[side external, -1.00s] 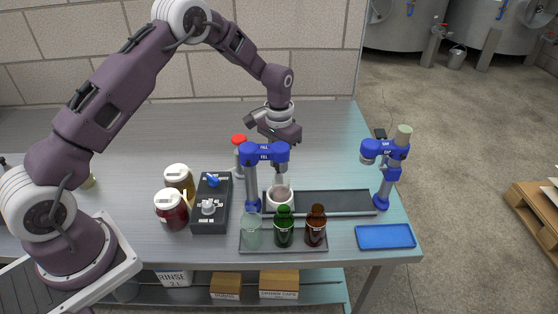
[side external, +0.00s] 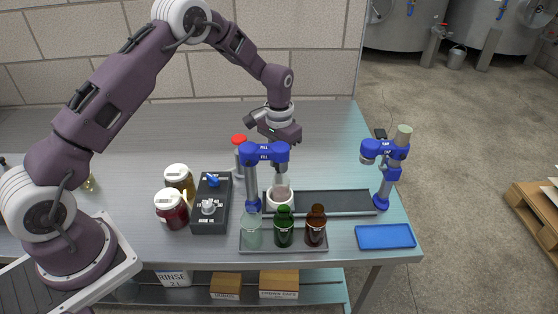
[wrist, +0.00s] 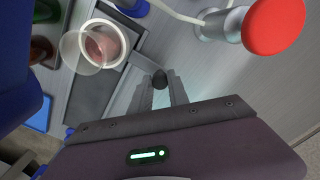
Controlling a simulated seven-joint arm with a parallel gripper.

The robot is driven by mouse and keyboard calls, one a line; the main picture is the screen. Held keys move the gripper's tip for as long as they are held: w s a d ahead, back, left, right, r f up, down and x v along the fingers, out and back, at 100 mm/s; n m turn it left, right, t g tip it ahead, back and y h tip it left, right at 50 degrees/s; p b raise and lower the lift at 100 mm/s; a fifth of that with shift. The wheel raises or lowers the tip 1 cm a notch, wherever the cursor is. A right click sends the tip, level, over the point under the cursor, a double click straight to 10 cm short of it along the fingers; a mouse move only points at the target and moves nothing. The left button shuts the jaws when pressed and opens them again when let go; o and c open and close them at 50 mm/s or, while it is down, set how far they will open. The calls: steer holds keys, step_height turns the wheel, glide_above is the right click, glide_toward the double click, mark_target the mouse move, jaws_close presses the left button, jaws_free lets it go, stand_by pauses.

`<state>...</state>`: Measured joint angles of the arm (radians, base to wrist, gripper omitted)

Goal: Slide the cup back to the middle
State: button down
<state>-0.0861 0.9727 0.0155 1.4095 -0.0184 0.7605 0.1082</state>
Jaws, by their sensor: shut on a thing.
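A white cup (side external: 280,200) with a pinkish inside stands at the left end of a dark track (side external: 335,203), by the blue station marked FILL (side external: 264,152). The cup also shows in the wrist view (wrist: 103,46), with a clear round rim overlapping it. My gripper (wrist: 160,87) is beside the cup, apart from its wall, with its fingers closed around a small dark knob (wrist: 160,79). How the knob joins the track or cup is not clear. In the side view the fingertips are largely hidden behind the FILL station.
A blue capping station (side external: 384,160) stands at the track's right end. A tray (side external: 284,249) with clear, green and brown bottles is in front. A blue tray (side external: 385,236) lies right.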

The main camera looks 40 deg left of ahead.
steer(key=w+d, duration=0.7)
steer(key=shift+w, duration=0.1)
steer(key=c, duration=1.3)
jaws_free()
steer(key=shift+o, duration=0.2)
steer(key=shift+r, duration=0.1)
steer(key=s+a+r+t, duration=0.1)
steer(key=s+r, duration=0.2)
steer(key=r, duration=0.8)
steer(key=s+r+t, duration=0.1)
steer(key=s+r, duration=0.3)
steer(key=r, duration=0.7)
steer(key=s+a+r+t, duration=0.1)
steer(key=s+r, duration=0.7)
steer(key=s, duration=0.3)
steer(key=s+f+t, duration=0.1)
steer(key=s, duration=1)
steer(key=s+f+t, duration=0.1)
steer(key=s+f, duration=0.1)
steer(key=s, duration=1)
steer(key=shift+a+f+t, duration=0.25)
steer(key=shift+f+t, duration=0.05)
